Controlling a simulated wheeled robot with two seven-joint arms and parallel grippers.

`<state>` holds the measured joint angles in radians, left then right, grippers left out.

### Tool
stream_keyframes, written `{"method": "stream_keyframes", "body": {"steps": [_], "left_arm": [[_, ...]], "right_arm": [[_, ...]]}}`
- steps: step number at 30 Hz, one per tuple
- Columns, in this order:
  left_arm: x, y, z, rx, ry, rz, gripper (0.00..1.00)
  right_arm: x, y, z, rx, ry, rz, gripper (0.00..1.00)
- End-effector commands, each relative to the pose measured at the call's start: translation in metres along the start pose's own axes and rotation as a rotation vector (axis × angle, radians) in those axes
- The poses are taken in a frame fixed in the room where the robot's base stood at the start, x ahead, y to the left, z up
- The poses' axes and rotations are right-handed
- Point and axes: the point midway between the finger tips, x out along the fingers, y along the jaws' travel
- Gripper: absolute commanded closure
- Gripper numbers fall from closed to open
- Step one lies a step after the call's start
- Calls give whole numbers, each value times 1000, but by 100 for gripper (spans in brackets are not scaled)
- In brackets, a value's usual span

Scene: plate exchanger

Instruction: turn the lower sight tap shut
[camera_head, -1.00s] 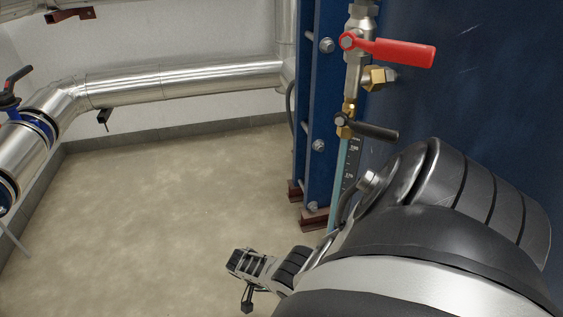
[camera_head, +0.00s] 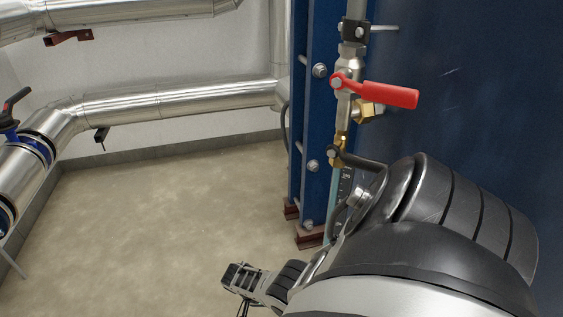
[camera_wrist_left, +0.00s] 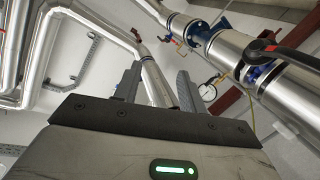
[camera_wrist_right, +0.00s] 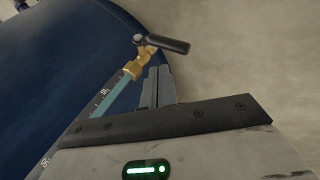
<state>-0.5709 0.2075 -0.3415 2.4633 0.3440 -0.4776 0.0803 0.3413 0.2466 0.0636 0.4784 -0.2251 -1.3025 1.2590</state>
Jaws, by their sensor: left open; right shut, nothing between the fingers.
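A brass tap with a black lever (camera_wrist_right: 165,44) stands at the end of the teal sight tube (camera_wrist_right: 122,92) in the right wrist view; beige floor lies behind it, so it looks like the lower sight tap. Its lever points right, crosswise to the tube. My right gripper (camera_wrist_right: 157,72) is shut and empty, its fingertips just below the tap; I cannot tell whether they touch. In the head view my right arm hides the tube's lower part. The upper sight tap's black lever (camera_head: 362,161) points right. My left gripper (camera_wrist_left: 158,75) is open and empty, away from the taps.
A red-handled valve (camera_head: 390,95) sits above the tube, beside the blue plate frame (camera_head: 312,120). Steel pipes (camera_head: 170,97) run along the wall at left. A pressure gauge (camera_wrist_left: 207,91) shows in the left wrist view. The floor (camera_head: 150,220) at left is open.

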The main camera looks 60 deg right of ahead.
Motion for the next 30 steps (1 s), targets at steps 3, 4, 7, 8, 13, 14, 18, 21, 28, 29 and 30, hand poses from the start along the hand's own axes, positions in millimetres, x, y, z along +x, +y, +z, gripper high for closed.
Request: {"method": "stream_keyframes", "body": {"steps": [3,4,7,8,13,14,18,21,28,29,30], "left_arm": [[-2,-2,-2,53,-36,-31,59],[-3,-2,-2,62,-41,-36,59],[-4,-4,0,88,-58,-50,59],[-4,-5,1,95,-62,-53,59],[-5,-7,2,119,-76,-65,59],[-5,-7,2,122,-77,-67,59],[-5,-8,3,131,-81,-71,59],[-5,-8,3,133,-81,-72,59],[-7,-7,-1,131,-92,-79,59],[-8,-6,-5,131,-96,-84,59],[-10,-4,-12,132,-102,-93,59]], "right_arm": [[-33,-1,-3,1,-1,-3,100],[-40,-3,-3,1,-1,-4,100],[-61,-8,-4,1,1,-1,100],[-67,-9,-4,0,1,0,100],[-91,-16,-4,0,0,2,100],[-94,-17,-4,0,0,2,100],[-101,-19,-4,0,1,4,100],[-102,-19,-4,0,1,5,100],[-110,-14,-7,1,1,4,100],[-116,-10,-8,1,1,4,100],[-125,-4,-11,1,1,4,100]]}}
